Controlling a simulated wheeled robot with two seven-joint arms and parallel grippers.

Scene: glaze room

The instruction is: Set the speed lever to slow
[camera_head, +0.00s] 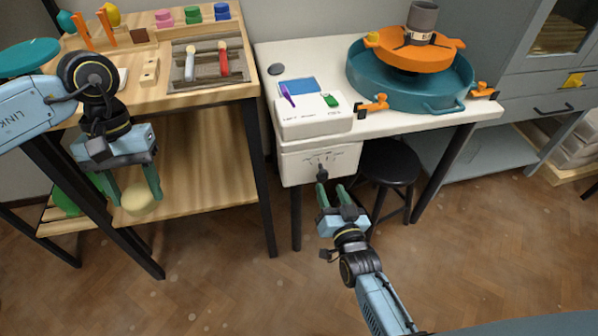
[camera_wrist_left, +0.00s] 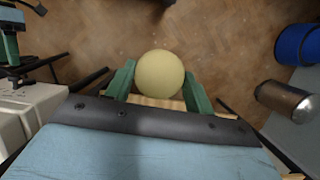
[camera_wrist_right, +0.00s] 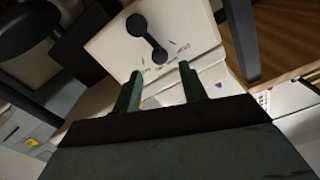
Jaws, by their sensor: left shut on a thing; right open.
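The speed lever (camera_head: 321,169) is a dark lever with a round knob on a white control box (camera_head: 300,170) under the front of the white table. Its marked scale sits above the knob. In the right wrist view the lever (camera_wrist_right: 147,38) shows as a black bar with round ends. My right gripper (camera_head: 332,192) is open just in front of the lever, its fingers (camera_wrist_right: 160,88) apart and not around the knob. My left gripper (camera_head: 134,196) is shut on a round pale yellow sponge (camera_head: 137,199), which also shows in the left wrist view (camera_wrist_left: 159,74).
A potter's wheel with a teal basin (camera_head: 400,92) and orange wheel head (camera_head: 415,50) stands on the white table (camera_head: 285,60). A black stool (camera_head: 390,165) is under it, right of the lever. A wooden bench (camera_head: 215,95) with tools is at left.

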